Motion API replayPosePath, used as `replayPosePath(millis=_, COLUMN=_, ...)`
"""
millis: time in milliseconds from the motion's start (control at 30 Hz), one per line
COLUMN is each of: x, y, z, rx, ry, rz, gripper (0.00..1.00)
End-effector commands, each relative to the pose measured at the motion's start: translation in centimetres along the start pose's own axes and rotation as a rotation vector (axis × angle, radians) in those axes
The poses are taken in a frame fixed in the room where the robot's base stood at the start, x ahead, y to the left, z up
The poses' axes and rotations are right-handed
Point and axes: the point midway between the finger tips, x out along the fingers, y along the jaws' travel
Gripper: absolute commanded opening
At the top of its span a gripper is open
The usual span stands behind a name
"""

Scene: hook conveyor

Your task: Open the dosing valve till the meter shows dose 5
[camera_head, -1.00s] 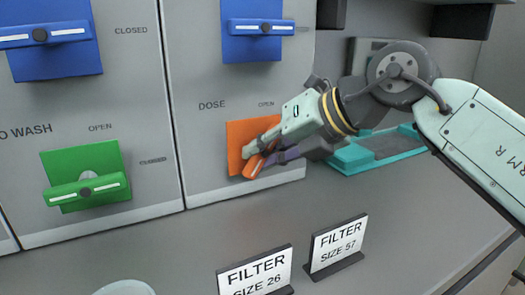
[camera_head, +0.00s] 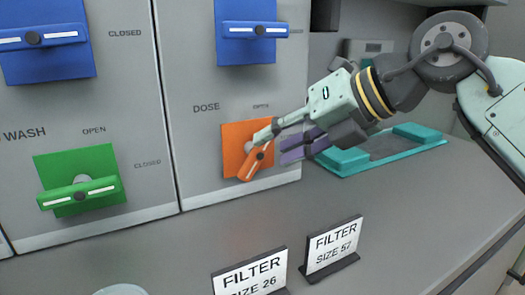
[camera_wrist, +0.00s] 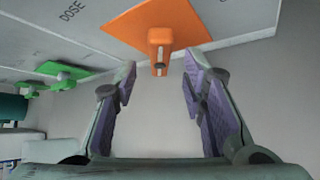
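The dosing valve is an orange handle (camera_head: 256,161) on an orange square plate (camera_head: 234,138), under the word DOSE on the grey panel. The handle stands tilted, its lower end to the left, its upper end towards the OPEN label. My gripper (camera_head: 272,145) is at the plate's right side, close to the handle. In the wrist view the orange handle (camera_wrist: 159,48) lies ahead, between and just beyond the spread fingers, and nothing is between the pads. Whether a finger touches the handle is not clear. No meter reading shows.
A green valve (camera_head: 82,192) and blue valves (camera_head: 254,29) are on the same panel. Two filter signs (camera_head: 333,246) stand on the grey counter in front. A teal tray (camera_head: 345,160) lies to the right. The counter below the orange valve is clear.

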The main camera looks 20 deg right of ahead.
Motion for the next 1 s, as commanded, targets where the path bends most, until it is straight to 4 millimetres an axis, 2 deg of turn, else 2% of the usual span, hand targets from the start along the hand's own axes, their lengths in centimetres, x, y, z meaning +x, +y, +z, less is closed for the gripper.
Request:
replayPosePath(millis=100, x=-2.7, y=0.0, z=0.1, rx=0.001, ry=-0.004, rz=0.001, gripper=0.38)
replayPosePath(millis=333, x=-5.9, y=0.0, z=0.1, rx=0.0, ry=-0.001, rz=0.0, gripper=0.38)
replayPosePath(millis=500, x=-6.5, y=0.0, z=0.0, rx=0.0, ry=0.001, rz=0.0, gripper=0.38)
replayPosePath(millis=1000, x=-6.5, y=0.0, z=0.0, rx=0.0, ry=0.001, rz=0.0, gripper=0.38)
